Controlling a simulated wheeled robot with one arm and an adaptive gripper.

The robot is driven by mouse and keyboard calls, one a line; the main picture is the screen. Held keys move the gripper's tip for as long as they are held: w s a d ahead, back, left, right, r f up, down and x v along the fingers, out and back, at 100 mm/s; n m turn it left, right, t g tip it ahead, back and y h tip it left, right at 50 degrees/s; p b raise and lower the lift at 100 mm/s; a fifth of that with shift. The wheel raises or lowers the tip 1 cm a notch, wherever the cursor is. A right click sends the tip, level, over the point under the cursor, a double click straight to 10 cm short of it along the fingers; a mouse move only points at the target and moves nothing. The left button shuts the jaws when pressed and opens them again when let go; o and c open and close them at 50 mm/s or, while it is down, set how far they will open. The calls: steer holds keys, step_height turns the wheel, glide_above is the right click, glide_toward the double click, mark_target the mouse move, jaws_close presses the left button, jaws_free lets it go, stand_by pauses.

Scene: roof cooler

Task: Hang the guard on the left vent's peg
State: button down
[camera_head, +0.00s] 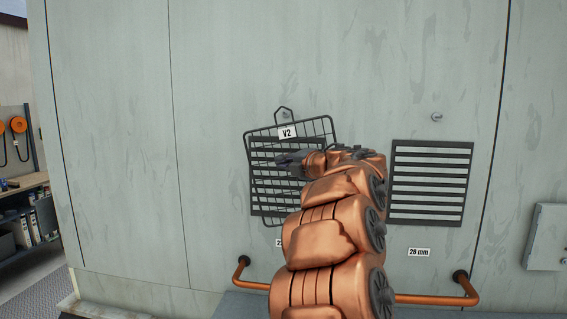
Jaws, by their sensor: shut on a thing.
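My arm hides the guard's lower right part and part of the left vent. A tag marked V2 (287,132) shows at the guard's top.
A right vent (431,207) has a bare peg (437,117) above it and a "28 mm" label (419,252) below. A copper-coloured rail (428,299) runs low along the wall. A grey box (547,238) is at the right edge. Shelving (24,212) stands far left. The wall left of the guard is clear.

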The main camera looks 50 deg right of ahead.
mark_target(287, 171)
steer(key=shift+w+d+f+p, duration=0.3)
steer(key=shift+w+d, duration=0.25)
steer(key=shift+d, duration=0.25)
steer(key=shift+w+d+f+p, duration=0.15)
steer(key=shift+w+d+p, duration=0.1)
steer(key=shift+w+d, duration=0.45)
steer(key=shift+s+d, duration=0.1)
steer(key=shift+d, duration=0.05)
steer(key=c, duration=1.2)
jaws_free()
steer(key=shift+f, duration=0.1)
steer(key=s+a+r, duration=0.1)
steer(key=s, duration=1)
steer(key=shift+s+a+r, duration=0.25)
steer(key=shift+s+a, duration=0.15)
